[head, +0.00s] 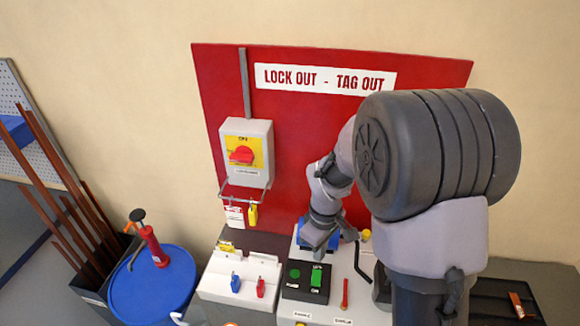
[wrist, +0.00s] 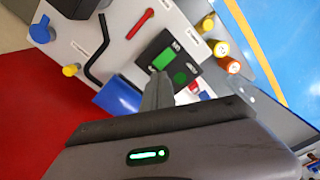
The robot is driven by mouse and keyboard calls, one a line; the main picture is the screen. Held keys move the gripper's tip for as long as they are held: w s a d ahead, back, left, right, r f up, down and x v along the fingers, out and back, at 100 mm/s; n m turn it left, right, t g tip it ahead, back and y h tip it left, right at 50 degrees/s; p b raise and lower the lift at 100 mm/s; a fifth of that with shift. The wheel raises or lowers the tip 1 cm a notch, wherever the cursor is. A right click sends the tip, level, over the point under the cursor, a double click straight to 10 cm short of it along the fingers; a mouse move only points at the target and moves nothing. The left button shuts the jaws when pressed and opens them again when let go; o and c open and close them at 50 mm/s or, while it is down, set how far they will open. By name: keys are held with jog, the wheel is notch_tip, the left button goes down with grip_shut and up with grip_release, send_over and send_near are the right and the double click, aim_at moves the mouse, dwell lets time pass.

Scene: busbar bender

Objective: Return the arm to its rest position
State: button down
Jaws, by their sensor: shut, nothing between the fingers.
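My gripper (head: 320,240) is at the end of my bent arm, low over the white machine top (head: 345,295) in front of the red board. In the wrist view its grey fingers (wrist: 158,92) are together, with nothing seen between them. They point toward the black control box (wrist: 168,58) with its green buttons. A blue block (wrist: 117,97) lies beside the fingers in that view. My arm's large grey joint fills the right of the head view and hides part of the machine and board.
The red lockout board (head: 290,160) carries a grey switch box (head: 246,170) with a red knob. A yellow padlock (head: 252,214) and tag (head: 234,217) hang below. A blue drum (head: 165,285) stands left.

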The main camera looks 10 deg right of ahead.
jog(key=s+a+m+t+y+b, duration=0.1)
jog(key=s+a+m+t+b, duration=0.1)
jog(key=s+m+b, duration=0.4)
jog(key=s+a+m+t+y+b, duration=0.1)
jog(key=s+m+t+b, duration=0.2)
jog(key=s+b, duration=1)
jog(key=m, duration=0.3)
jog(key=shift+a+r+m+t+b, duration=0.25)
jog(key=shift+a+m+t+b, duration=0.05)
jog(key=shift+a, duration=0.1)
